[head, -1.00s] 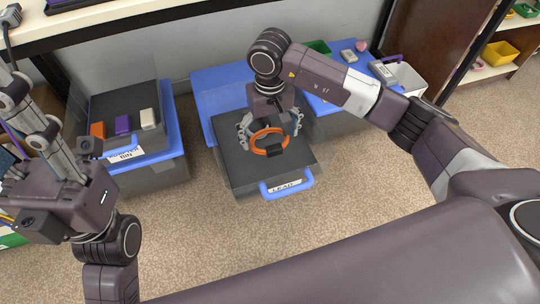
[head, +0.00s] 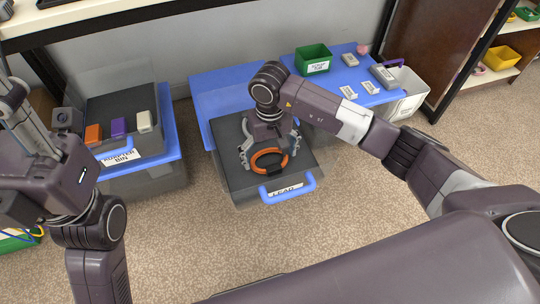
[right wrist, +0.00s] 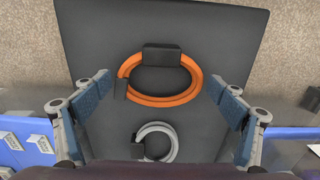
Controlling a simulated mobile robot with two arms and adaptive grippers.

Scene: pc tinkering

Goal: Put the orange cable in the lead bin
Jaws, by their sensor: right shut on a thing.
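The orange cable (head: 288,160) is a thick coiled ring with black ends. It is over the dark floor of the lead bin (head: 232,178), a box with a blue handle and LEAD label. My right gripper (head: 270,160) points down into the bin, shut on the orange cable. Its fingers are spread wide, one on each side of the ring. In the right wrist view the cable (right wrist: 160,101) is between the blue finger pads (right wrist: 163,92). I cannot tell the cable's height above the floor. My left gripper (head: 12,98) is at the left edge, its fingertips partly cut off.
A grey cable (right wrist: 176,143) lies in the lead bin. Left of it stands another bin (head: 150,172) with orange, purple and white blocks. A green box (head: 314,62) and small labelled items are on the blue lid to the right. Carpet in front is clear.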

